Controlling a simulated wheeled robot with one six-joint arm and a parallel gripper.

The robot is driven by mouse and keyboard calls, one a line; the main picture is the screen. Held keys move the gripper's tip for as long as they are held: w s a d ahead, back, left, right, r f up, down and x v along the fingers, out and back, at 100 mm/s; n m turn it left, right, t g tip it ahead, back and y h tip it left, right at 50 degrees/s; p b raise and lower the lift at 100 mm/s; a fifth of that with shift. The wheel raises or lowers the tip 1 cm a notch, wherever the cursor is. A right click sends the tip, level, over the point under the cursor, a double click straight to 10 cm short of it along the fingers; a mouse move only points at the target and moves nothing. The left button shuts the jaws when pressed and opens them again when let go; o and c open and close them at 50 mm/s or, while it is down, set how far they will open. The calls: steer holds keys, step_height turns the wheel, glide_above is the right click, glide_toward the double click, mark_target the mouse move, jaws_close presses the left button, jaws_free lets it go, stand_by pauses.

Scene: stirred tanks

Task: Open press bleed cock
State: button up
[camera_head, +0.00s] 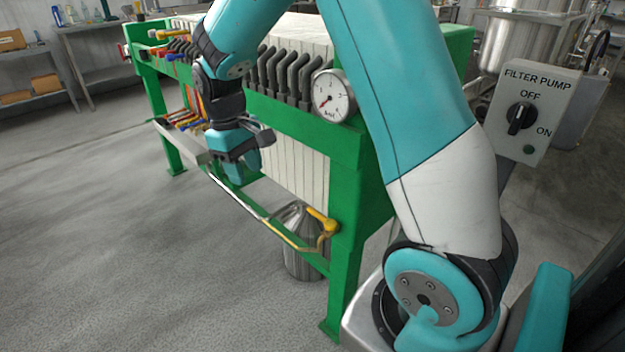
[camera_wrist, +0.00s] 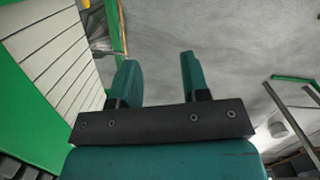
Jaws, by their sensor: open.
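The green filter press (camera_head: 348,150) stands in the middle of the head view, with pale plates between its green rails. A small valve with a yellow lever (camera_head: 322,220) sits low on the press, on a thin pipe near the front leg. It looks like the bleed cock, but I see no label on it. My gripper (camera_head: 240,174) is up and left of this valve, beside the plates, apart from the lever. Its fingers point downward.
A pressure gauge (camera_head: 333,96) is on the press's front end, beside several dark hoses (camera_head: 285,75). A metal bucket (camera_head: 303,262) stands under the valve. A filter pump switch box (camera_head: 533,108) is at right. A long tray (camera_head: 183,142) runs along the press. Floor at left is clear.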

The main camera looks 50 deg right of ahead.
steer(key=w+d+m+g+h+p, duration=0.1)
steer(key=w+d+m+g+p, duration=0.2)
steer(key=d, duration=0.5)
steer(key=p, duration=0.3)
glide_toward(314, 210)
steer(key=x, duration=0.8)
steer(key=shift+s+f+b, duration=0.2)
steer(key=shift+f+b, duration=0.15)
steer(key=shift+b, duration=0.05)
jaws_close()
